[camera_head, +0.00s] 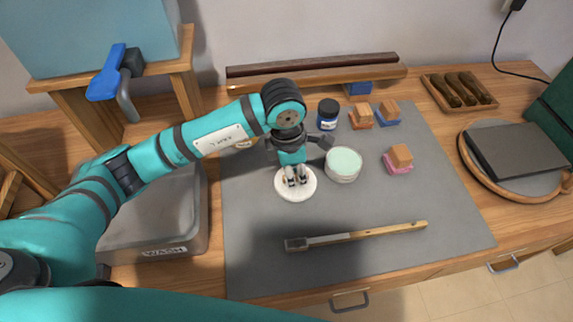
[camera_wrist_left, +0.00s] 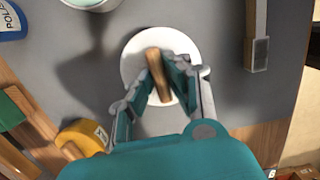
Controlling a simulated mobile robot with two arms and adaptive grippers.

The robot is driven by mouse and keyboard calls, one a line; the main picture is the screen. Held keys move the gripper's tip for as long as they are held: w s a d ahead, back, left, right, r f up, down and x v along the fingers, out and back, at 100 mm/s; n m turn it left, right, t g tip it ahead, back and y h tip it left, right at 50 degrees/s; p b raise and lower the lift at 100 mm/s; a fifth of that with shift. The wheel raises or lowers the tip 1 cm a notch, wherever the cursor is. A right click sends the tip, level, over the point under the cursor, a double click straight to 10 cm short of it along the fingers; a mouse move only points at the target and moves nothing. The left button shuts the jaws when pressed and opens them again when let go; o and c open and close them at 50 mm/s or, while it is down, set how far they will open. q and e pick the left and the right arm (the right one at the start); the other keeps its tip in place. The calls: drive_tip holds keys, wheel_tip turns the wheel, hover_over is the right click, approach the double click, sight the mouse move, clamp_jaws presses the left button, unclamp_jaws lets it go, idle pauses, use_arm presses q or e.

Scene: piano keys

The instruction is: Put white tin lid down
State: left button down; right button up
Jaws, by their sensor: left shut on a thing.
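The white tin lid (camera_head: 306,190) is a round white disc over the grey mat, in front of the open tin. In the left wrist view the lid (camera_wrist_left: 133,62) shows a wooden handle (camera_wrist_left: 158,76) across its middle. My left gripper (camera_head: 293,180) points down and is shut on this handle; its fingers (camera_wrist_left: 163,85) lie on both sides of it. I cannot tell whether the lid touches the mat or hangs just above it. The round white tin (camera_head: 343,163) with pale green contents stands behind and right of the lid, apart from it. My right gripper is not in view.
A brush-like tool (camera_head: 360,235) with a wooden handle lies in front on the grey mat (camera_head: 440,205). A blue jar (camera_head: 328,113) and several small wood-topped blocks (camera_head: 400,156) stand behind and right. A grey wash bin (camera_head: 155,225) is at left. The mat's right part is clear.

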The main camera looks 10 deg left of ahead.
use_arm(q)
drive_tip(key=shift+w+a+f, duration=0.1)
drive_tip(key=shift+w+a, duration=0.9)
drive_tip(key=shift+w, duration=0.25)
drive_tip(key=shift+w+a+f+p, duration=0.1)
drive_tip(key=shift+w+a+p, duration=0.1)
drive_tip(key=shift+w+p, duration=0.1)
drive_tip(key=shift+f, duration=0.15)
wheel_tip(320, 180, down, 3)
drive_tip(key=shift+r+p, duration=0.1)
drive_tip(key=shift+p, duration=0.5)
drive_tip(key=shift+a+f, duration=0.1)
drive_tip(key=shift+f, duration=0.25)
drive_tip(key=c, duration=1.3)
unclamp_jaws()
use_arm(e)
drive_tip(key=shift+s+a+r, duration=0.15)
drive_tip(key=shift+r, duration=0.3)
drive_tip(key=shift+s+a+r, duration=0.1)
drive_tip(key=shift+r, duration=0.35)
